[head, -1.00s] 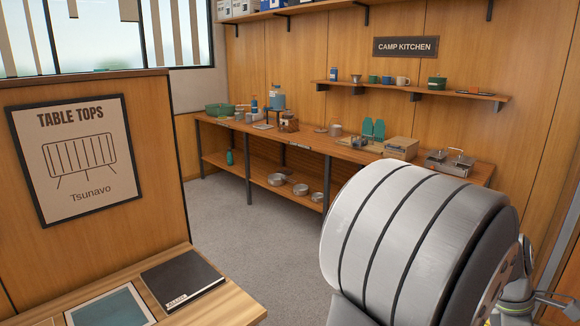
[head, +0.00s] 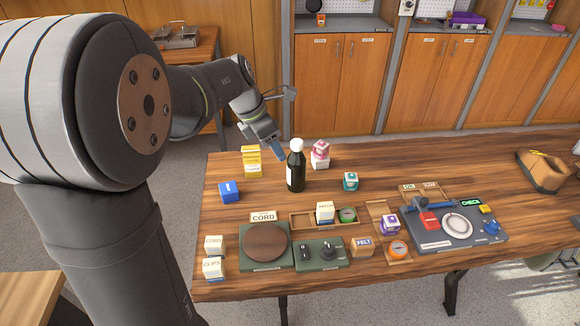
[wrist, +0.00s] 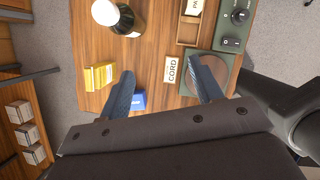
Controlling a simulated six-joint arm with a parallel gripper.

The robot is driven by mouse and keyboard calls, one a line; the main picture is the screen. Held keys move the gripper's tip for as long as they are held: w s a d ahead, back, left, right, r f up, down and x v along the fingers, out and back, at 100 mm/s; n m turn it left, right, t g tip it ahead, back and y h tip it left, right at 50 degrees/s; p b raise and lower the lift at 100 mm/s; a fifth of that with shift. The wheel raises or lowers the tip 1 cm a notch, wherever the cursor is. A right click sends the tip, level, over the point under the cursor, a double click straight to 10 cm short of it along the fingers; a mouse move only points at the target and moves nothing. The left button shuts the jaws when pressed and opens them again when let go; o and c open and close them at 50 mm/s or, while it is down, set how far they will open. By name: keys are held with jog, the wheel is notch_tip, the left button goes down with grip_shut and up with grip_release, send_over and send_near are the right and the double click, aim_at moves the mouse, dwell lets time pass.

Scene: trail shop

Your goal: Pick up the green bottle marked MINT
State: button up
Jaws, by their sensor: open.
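A dark bottle with a white cap (head: 296,172) stands upright on the wooden table in the head view. It looks nearly black, so I cannot be sure it is green, and I read no MINT on it. The wrist view shows a dark bottle with a white cap (wrist: 104,12) at the top edge, partly cut off, with a pale label. My gripper (head: 279,153) is above the table's back edge, close to the left of the bottle in the head view. In the wrist view my gripper (wrist: 162,68) is open, with nothing between its fingers.
A yellow box (head: 252,162) and a blue box (head: 229,192) stand left of the bottle. A CORD card (head: 263,217), a wooden tray (head: 300,221) and a green scale (head: 243,259) lie in front.

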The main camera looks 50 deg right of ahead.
aim_at(297, 141)
jog(key=w+d+r+n+t, duration=0.1)
jog(key=w+d+r+n, duration=0.3)
jog(key=d, duration=0.3)
jog(key=shift+h, duration=0.3)
jog(key=x, duration=1)
jog(key=s+x, duration=0.1)
jog(key=x, duration=0.5)
jog(key=shift+d+r, duration=0.15)
jog(key=shift+d, duration=0.1)
grip_shut()
